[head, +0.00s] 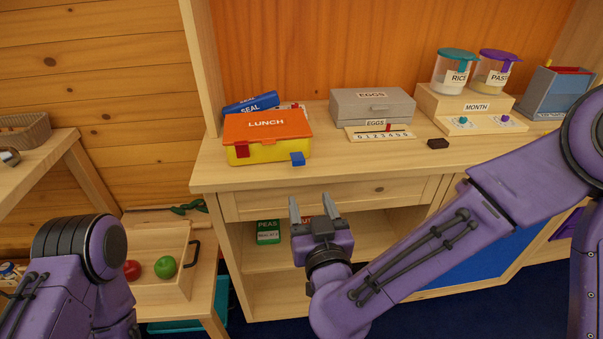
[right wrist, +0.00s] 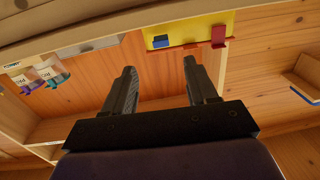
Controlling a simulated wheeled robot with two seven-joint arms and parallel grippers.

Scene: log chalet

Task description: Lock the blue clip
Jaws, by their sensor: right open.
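The lunch box (head: 267,131) has an orange lid marked LUNCH and a yellow body, and sits on the counter near its front edge. Its blue clip (head: 298,159) is at the front right and juts out from the body. Its red clip (head: 242,150) at the front left lies closer to the front face. In the right wrist view the blue clip (right wrist: 160,41) and red clip (right wrist: 219,36) show at the top. My right gripper (head: 311,208) is open and empty, below and in front of the blue clip, apart from it. My left arm shows, but its gripper is out of view.
A blue SEAL item (head: 252,104) lies behind the lunch box. A grey EGGS box (head: 372,105) and its number slide (head: 380,134) stand to the right, with a dark block (head: 438,143). The counter front (head: 330,177) is bare beside the lunch box.

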